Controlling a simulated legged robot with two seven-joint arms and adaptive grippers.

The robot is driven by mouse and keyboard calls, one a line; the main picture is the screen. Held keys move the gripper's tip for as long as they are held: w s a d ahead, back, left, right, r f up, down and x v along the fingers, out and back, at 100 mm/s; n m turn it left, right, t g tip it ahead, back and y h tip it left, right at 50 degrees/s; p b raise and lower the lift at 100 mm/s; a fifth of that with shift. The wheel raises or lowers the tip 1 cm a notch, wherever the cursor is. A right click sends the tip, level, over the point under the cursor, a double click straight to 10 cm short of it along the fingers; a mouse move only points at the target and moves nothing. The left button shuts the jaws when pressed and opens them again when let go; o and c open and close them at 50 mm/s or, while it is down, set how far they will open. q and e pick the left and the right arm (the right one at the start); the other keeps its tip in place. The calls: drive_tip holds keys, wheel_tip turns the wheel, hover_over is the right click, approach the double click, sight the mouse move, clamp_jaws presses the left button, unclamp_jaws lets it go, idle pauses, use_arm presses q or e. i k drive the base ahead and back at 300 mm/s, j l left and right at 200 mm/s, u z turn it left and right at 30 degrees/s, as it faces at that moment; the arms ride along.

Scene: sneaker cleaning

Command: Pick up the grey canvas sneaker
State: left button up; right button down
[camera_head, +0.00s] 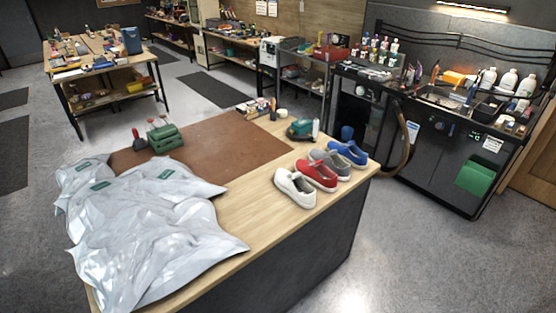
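The grey canvas sneaker (333,163) stands on the wooden table (247,208) near its right end. It sits in a row of shoes, between a red sneaker (316,176) in front and a blue sneaker (348,153) behind. The red sneaker hides part of it. A white sneaker (295,188) is at the near end of the row. The shoes stand close together; I cannot tell whether they touch. Neither of my grippers shows in the head view.
Grey plastic bags (150,230) cover the table's left part. A brown mat (215,150) lies behind them with a green tool holder (165,137). A green tool (300,129) and small bottles stand behind the shoes. The wood in front of the shoes is clear.

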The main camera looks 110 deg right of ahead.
sight(332, 160)
drive_tip(key=z, duration=4.1)
drive_tip(key=i, duration=0.1)
